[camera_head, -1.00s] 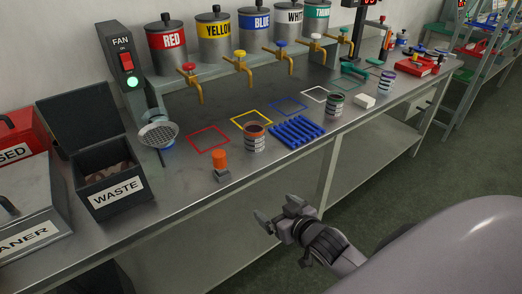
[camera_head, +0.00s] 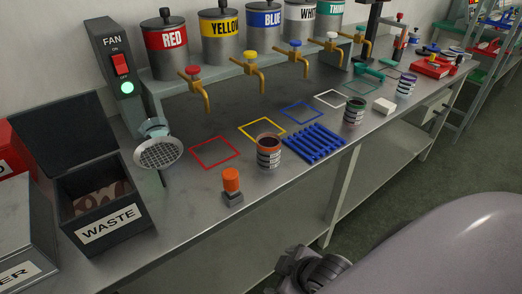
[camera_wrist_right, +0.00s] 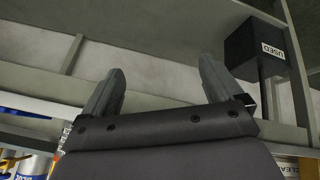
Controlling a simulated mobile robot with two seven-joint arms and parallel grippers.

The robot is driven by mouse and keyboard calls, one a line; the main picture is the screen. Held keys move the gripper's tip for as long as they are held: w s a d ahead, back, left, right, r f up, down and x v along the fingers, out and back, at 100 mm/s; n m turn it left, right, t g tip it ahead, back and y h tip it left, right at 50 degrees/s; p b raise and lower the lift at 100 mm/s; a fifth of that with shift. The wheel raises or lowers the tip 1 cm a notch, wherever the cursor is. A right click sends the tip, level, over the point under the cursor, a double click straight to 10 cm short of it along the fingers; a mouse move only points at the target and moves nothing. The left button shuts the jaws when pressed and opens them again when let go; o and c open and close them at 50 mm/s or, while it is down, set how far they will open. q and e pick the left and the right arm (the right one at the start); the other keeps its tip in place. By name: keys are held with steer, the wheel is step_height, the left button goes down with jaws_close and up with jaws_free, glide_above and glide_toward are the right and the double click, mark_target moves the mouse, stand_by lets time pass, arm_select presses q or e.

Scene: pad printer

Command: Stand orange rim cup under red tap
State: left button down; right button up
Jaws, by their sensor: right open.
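The orange rim cup (camera_head: 268,152), grey with a banded label, stands upright on the bench, right of the red square outline (camera_head: 214,153) and just below the yellow one. The red tap (camera_head: 195,82) hangs from the shelf in front of the RED tank (camera_head: 167,47). The bench below the tap is bare. My right gripper shows in the wrist view (camera_wrist_right: 160,82), with its fingers apart and nothing between them. In the head view only its dark wrist part shows at the bottom edge, in front of the bench and apart from the cup. My left gripper is out of view.
An orange-topped block (camera_head: 232,185) stands near the front edge, left of the cup. A blue rack (camera_head: 315,143) lies right of the cup. A green-rimmed cup (camera_head: 354,112) and a purple-rimmed cup (camera_head: 406,85) stand farther right. The WASTE bin (camera_head: 106,215) and fan (camera_head: 158,150) are left.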

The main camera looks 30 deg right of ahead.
steer(key=w+d+r+n+t+h, duration=0.2)
steer(key=w+d+r+n, duration=0.15)
steer(key=w+n, duration=0.3)
steer(key=w+d+r+n+t+h, duration=0.1)
steer(key=w+d+r+n+h, duration=0.15)
steer(key=w+r+n, duration=0.35)
steer(key=n+t+h, duration=0.3)
steer(key=n+t, duration=0.1)
steer(key=n, duration=0.7)
glide_toward(268, 136)
steer(key=shift+b+x, duration=0.3)
steer(key=shift+x, duration=0.6)
steer(key=shift+w+d+n, duration=0.25)
steer(key=shift+w+d, duration=0.15)
steer(key=shift+w, duration=0.1)
steer(key=shift+b+x, duration=0.3)
steer(key=shift+x, duration=2.65)
steer(key=shift+a+f, duration=0.15)
steer(key=c, duration=1.1)
